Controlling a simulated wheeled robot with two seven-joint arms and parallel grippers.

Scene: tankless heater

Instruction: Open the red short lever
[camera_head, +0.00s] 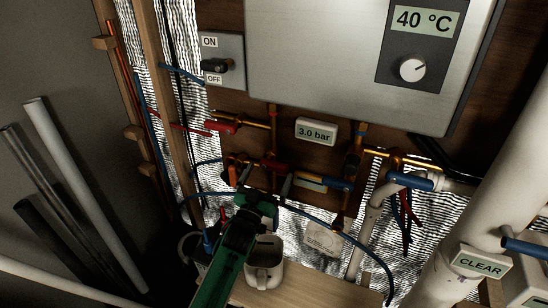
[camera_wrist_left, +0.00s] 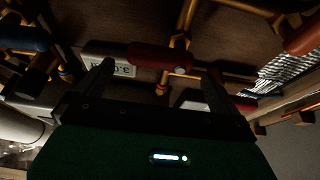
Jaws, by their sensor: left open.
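Several red levers sit on the copper pipes. One red lever (camera_head: 222,127) is at the upper left of the pipework in the head view. Another red lever (camera_head: 275,168) is lower, just beyond my left gripper (camera_head: 265,184). In the left wrist view a red lever (camera_wrist_left: 155,57) lies crosswise ahead of the gap between my open left fingers (camera_wrist_left: 155,78). Another red part (camera_wrist_left: 303,37) shows at that view's right edge. My left gripper is open, with nothing visible between its fingers. I cannot tell whether the fingers touch a lever. My right gripper is out of view.
The heater box (camera_head: 340,60) hangs above the pipes. A white mug (camera_head: 264,270) stands below on the wooden shelf (camera_head: 310,290). Loose hoses and white pipes crowd both sides.

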